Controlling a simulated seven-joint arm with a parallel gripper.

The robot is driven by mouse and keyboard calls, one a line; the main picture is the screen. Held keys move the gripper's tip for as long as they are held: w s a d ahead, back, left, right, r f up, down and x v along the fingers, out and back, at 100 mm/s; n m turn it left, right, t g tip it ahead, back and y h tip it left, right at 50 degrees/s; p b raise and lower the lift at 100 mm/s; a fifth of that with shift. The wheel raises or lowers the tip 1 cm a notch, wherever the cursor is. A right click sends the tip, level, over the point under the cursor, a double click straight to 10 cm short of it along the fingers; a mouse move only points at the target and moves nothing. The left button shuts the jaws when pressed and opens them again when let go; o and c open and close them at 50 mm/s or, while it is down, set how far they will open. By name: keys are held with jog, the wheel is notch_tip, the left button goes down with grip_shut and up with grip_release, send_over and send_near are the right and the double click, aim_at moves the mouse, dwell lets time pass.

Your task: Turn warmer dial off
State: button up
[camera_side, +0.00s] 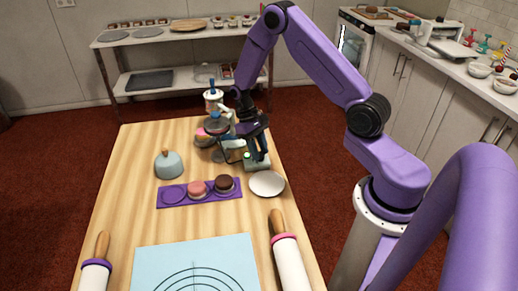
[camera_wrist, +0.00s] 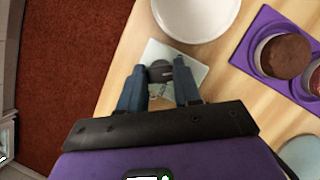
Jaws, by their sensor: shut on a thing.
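The warmer is a small pale grey-green unit (camera_side: 257,162) at the far right part of the wooden table. Its pale top also shows in the wrist view (camera_wrist: 193,70). A dark round dial (camera_wrist: 159,70) sits on it, with small markings near it. My gripper (camera_side: 254,150) reaches down over the warmer from above. In the wrist view my gripper's two blue fingers (camera_wrist: 158,78) are on either side of the dial and shut on it. The dial's pointer position is too small to tell, and the side view hides the dial behind the fingers.
A purple tray (camera_side: 174,193) with small cakes lies to the left. A stand with a white and blue top (camera_side: 213,104) is just behind. Rolling pins (camera_side: 289,262) and a blue mat (camera_side: 197,258) lie nearer.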

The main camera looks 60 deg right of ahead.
jog(key=n+h, duration=0.2)
jog(key=n, duration=0.2)
jog(key=shift+a+n, duration=0.1)
jog(key=shift+n, duration=0.2)
jog(key=shift+w, duration=0.1)
dwell(0.4)
jog(key=o, duration=1)
jog(key=shift+o, duration=0.2)
jog(key=shift+r, duration=0.1)
jog(key=v, duration=1.7)
jog(key=shift+s+r, duration=0.2)
jog(key=shift+a, duration=0.1)
